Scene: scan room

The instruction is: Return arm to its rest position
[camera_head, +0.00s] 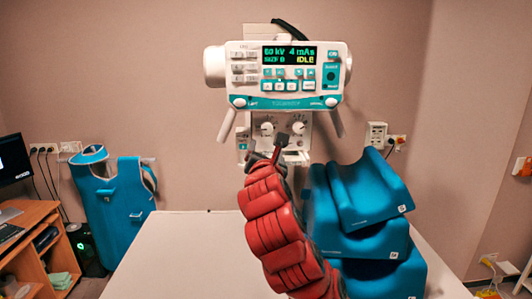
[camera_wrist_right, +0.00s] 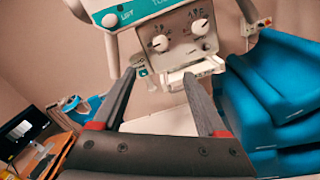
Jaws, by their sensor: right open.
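My right gripper (camera_head: 281,146) is raised in front of the X-ray unit's lower knob panel (camera_head: 292,128), at the end of my red padded right arm. In the right wrist view its two dark fingers (camera_wrist_right: 159,82) stand wide apart with nothing between them. The knob panel (camera_wrist_right: 178,42) shows beyond the fingertips, with two white dials. I cannot tell the exact gap between fingertips and panel. The X-ray unit (camera_head: 285,88) has a lit display reading 4 mAs and IDLE. My left gripper is in neither view.
A pale table (camera_head: 170,255) lies below, its left part clear. Blue foam cushions (camera_head: 370,235) are stacked on its right, close beside my right arm. A blue apron (camera_head: 118,205) hangs at the left wall. A wooden desk (camera_head: 35,240) with a monitor stands far left.

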